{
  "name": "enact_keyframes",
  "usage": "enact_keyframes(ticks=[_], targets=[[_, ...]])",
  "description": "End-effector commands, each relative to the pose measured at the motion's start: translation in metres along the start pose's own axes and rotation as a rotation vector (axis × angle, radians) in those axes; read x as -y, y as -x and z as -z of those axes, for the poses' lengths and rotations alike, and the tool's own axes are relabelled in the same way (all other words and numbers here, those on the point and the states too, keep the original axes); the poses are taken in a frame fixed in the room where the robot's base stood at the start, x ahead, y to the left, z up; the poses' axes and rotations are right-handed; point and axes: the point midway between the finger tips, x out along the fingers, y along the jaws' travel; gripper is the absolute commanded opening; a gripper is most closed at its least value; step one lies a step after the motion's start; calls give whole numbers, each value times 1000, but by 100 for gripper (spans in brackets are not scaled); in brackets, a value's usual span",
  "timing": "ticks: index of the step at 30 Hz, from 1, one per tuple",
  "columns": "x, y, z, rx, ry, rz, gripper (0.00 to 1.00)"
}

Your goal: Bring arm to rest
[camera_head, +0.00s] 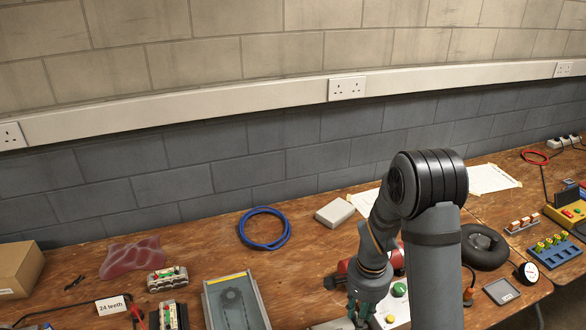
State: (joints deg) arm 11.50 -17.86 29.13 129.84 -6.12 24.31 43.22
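My arm (428,190) rises from the bottom of the picture, bends at a dark ribbed elbow and comes down over the wooden bench. My gripper (357,314) points down at the bottom edge, in front of a pale box with a green button (399,290). Its fingertips are small and partly cut off, so I cannot tell whether it is open or shut, or whether it touches anything. A red object (340,274) lies just behind the wrist and is partly hidden by it.
The wooden bench (205,255) runs along a block wall. A grey tray (258,304), a blue cable coil (264,228) and a pale box (335,212) lie left of my arm. A black ring-shaped object (485,250) and a gauge (527,272) lie to its right.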

Motion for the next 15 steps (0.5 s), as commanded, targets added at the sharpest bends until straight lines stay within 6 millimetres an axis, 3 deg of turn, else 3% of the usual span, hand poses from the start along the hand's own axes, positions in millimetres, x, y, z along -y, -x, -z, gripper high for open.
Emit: enact_keyframes(ticks=[6,15], targets=[[0,1,-1,1,-181,-2,29],[1,0,-1,0,-262,0,29]])
